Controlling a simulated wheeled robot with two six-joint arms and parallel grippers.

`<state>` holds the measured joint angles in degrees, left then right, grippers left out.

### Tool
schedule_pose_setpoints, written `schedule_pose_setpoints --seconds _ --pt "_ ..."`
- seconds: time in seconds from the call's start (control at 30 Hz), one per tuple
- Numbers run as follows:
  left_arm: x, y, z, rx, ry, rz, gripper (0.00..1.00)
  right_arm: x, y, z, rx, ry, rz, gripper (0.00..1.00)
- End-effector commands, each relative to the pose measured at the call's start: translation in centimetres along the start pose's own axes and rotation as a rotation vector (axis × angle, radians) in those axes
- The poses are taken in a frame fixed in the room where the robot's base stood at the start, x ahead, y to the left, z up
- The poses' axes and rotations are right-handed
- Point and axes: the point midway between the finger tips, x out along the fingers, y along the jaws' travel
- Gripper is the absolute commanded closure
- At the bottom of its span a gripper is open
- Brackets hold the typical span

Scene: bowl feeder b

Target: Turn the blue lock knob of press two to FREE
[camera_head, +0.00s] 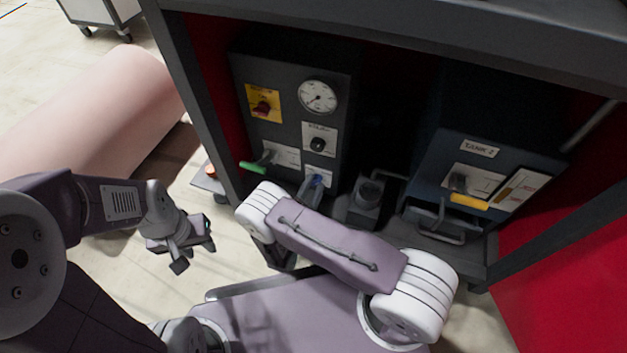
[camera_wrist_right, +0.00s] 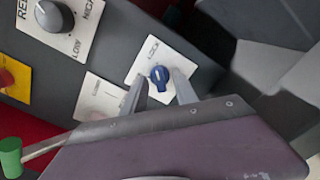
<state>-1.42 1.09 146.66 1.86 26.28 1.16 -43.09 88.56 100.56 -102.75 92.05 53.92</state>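The blue lock knob (camera_wrist_right: 159,78) sits on a white plate (camera_wrist_right: 148,57) on a dark panel in the right wrist view. A pale line on the knob shows, but the plate's lettering is too small to read. My right gripper (camera_wrist_right: 160,90) is open, with one finger on each side of the knob. I cannot tell whether the fingers touch it. In the head view the knob (camera_head: 312,183) is low on the dark control box (camera_head: 285,130), and my right arm partly hides it. My left gripper (camera_head: 193,256) hangs open and empty at the left, away from the panel.
The box also carries a gauge (camera_head: 318,96), a red knob on yellow (camera_head: 263,107), a black dial (camera_head: 318,145) and a green-tipped lever (camera_head: 254,167). A second box labelled TANK 2 (camera_head: 478,148) stands right. Frame posts and a shelf edge surround them.

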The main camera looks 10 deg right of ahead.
Motion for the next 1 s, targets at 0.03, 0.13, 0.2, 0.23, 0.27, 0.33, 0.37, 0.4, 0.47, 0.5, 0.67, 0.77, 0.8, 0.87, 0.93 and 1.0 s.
schedule_pose_setpoints --seconds 0.03,0.13,0.2,0.23,0.27,0.33,0.37,0.4,0.47,0.5,0.67,0.77,0.8,0.87,0.93,1.0 --pt "0.0 0.0 0.0 0.0 0.0 0.0 0.64 0.0 0.0 0.0 0.0 0.0 0.0 0.65" --pt "0.0 0.0 0.0 0.0 0.0 0.0 0.64 0.0 0.0 0.0 0.0 0.0 0.0 0.65" --pt "0.0 0.0 0.0 0.0 0.0 0.0 0.64 0.0 0.0 0.0 0.0 0.0 0.0 0.82" --pt "0.0 0.0 0.0 0.0 0.0 0.0 0.64 0.0 0.0 0.0 0.0 0.0 0.0 0.91" --pt "0.0 0.0 0.0 0.0 0.0 0.0 0.64 0.0 0.0 0.0 -0.001 0.0 0.0 0.99" --pt "0.0 0.0 0.0 0.0 0.0 0.0 0.64 0.0 0.0 0.0 -0.001 0.0 -0.001 1.0" --pt "0.0 0.0 0.0 0.0 0.0 0.0 0.64 0.0 0.0 0.0 -0.001 0.0 -0.001 1.0" --pt "0.0 0.0 0.0 0.0 0.0 0.0 0.64 0.0 0.0 0.0 -0.002 0.0 -0.001 1.0" --pt "-0.1 0.0 0.0 0.0 0.0 0.0 0.64 0.0 0.0 0.0 -0.007 0.0 -0.001 1.0" --pt "-0.1 0.0 0.0 0.0 0.0 0.0 0.64 0.0 0.0 0.0 -0.013 0.0 -0.001 1.0" --pt "-0.5 0.0 0.0 0.0 0.0 0.0 0.64 0.0 0.1 0.1 -0.064 0.0 -0.001 1.0" --pt "-0.9 0.0 -0.1 0.0 0.0 0.0 0.64 0.0 0.1 0.1 -0.124 0.0 -0.001 1.0" --pt "-1.1 0.0 -0.1 0.0 0.0 0.0 0.64 0.0 0.1 0.1 -0.154 0.0 -0.001 1.0" --pt "-1.4 0.0 -0.1 0.0 0.0 0.0 0.64 0.0 0.1 0.2 -0.203 0.0 -0.001 1.0" --pt "-1.8 0.0 -0.2 0.0 0.0 0.0 0.64 0.0 0.1 0.2 -0.266 0.001 -0.001 1.0" --pt "-2.1 0.0 -0.2 0.0 0.0 0.0 0.64 0.0 0.1 0.2 -0.334 0.001 -0.001 1.0"
